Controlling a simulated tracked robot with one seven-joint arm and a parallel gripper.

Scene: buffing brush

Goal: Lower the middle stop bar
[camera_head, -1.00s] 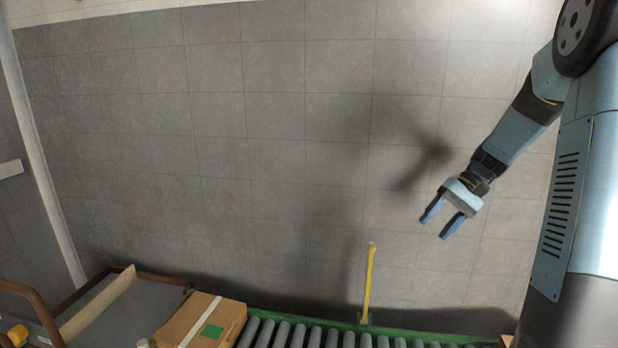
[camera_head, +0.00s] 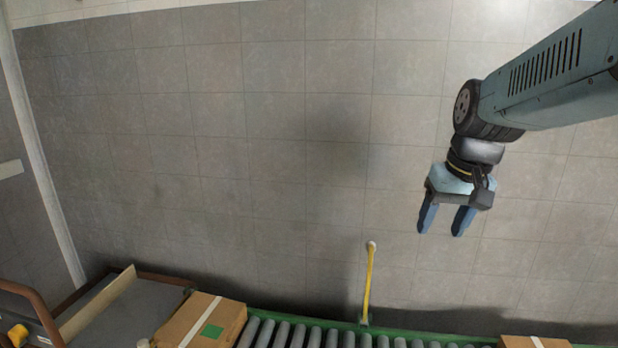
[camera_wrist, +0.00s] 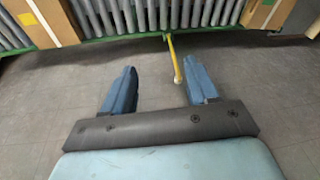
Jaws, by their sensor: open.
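The yellow stop bar (camera_head: 369,282) is hinged at the green edge of the roller conveyor (camera_head: 290,333) and has a pale round knob at its free end. In the head view it stands out from the conveyor edge, leaning slightly right at the top. My gripper (camera_head: 441,228) is open and empty, up and to the right of the knob, apart from it. In the wrist view the stop bar (camera_wrist: 172,55) shows ahead, its knob near my right finger; I cannot tell the gap in depth. My gripper's fingers (camera_wrist: 157,88) point toward the conveyor.
A cardboard box (camera_head: 202,322) with a green label sits on the conveyor at left, and another box (camera_head: 533,342) at right. A cart (camera_head: 110,305) with a brown rail stands at lower left. The grey tiled floor (camera_head: 220,150) is clear.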

